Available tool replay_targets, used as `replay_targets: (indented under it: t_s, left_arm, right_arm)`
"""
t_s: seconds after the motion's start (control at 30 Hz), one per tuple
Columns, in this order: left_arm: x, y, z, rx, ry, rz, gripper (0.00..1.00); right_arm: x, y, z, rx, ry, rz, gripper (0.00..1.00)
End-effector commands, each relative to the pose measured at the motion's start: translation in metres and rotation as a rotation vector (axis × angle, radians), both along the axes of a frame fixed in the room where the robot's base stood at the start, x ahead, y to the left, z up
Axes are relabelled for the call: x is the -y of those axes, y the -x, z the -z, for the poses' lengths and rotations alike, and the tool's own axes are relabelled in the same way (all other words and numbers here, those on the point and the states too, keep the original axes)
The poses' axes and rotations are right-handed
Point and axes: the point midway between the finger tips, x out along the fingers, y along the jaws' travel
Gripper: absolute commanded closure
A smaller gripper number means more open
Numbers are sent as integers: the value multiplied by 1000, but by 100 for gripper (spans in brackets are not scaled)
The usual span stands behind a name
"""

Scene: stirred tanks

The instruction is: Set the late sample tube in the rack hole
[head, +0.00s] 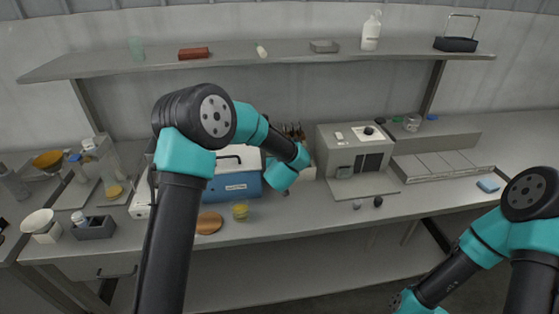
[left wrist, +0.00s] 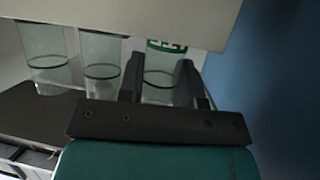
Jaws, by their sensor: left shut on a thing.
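My left gripper (left wrist: 160,75) is shut on a clear glass tube (left wrist: 160,86) with a dark ring line and a green-and-white marking at its upper end. Two similar clear tubes, one nearer (left wrist: 101,55) and one farther left (left wrist: 46,45), stand beside it in the left wrist view. A pale panel (left wrist: 200,18) covers the tops; I cannot tell if it is the rack. In the head view my left wrist hides the gripper and the held tube. Dark-topped tubes (head: 294,131) show behind that wrist. My right gripper is out of the picture.
A blue box (head: 226,187) with a white lid stands left of my left wrist; a blue wall (left wrist: 275,80) fills the right of the wrist view. A grey machine (head: 350,150) stands to the right. A wooden disc (head: 209,223) and yellow jar (head: 240,211) sit in front.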

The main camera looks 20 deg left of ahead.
Motion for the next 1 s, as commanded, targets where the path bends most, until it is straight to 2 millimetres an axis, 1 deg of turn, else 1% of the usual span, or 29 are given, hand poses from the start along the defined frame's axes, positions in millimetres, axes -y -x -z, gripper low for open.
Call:
replay_targets:
  t_s: [0.2, 0.8, 0.83, 0.93, 1.0]
  left_arm:
    - [0, 0, 0, 0, 1, 0, 92]
    - [0, 0, 12, -1, 1, -1, 92]
    - [0, 0, 12, -1, 1, -1, 67]
    - [0, 0, 12, -1, 1, -1, 57]
    - [0, 0, 12, -1, 1, -1, 57]
  right_arm:
    - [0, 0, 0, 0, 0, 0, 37]
    - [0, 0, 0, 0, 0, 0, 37]
    - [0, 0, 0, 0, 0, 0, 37]
    - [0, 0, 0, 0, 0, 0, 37]
    - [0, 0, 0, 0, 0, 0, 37]
